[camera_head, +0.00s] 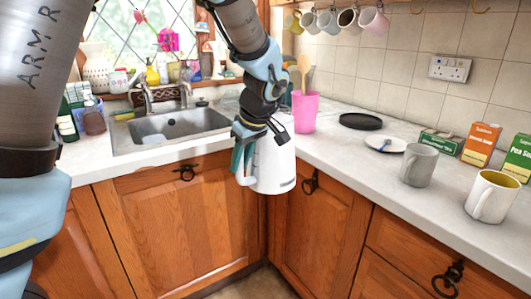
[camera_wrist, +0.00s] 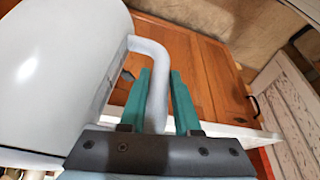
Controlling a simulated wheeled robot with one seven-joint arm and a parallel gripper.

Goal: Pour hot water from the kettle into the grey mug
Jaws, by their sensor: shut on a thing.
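The white kettle (camera_head: 275,165) hangs in front of the counter corner, held in the air by my gripper (camera_head: 240,160). It looks about upright. In the wrist view the kettle body (camera_wrist: 60,70) fills the left side, and its handle (camera_wrist: 155,85) runs between the two teal fingers of my gripper (camera_wrist: 162,95). The grey mug (camera_head: 418,164) stands upright on the right counter, to the right of the kettle and apart from it. The inside of the mug cannot be made out. The kettle's spout is hidden.
A white mug with a yellow inside (camera_head: 491,197) stands right of the grey mug, near the counter edge. Behind are a small plate (camera_head: 385,145), a black round base (camera_head: 361,121), several boxes (camera_head: 480,144) and a pink utensil cup (camera_head: 305,112). The sink (camera_head: 170,132) is left.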

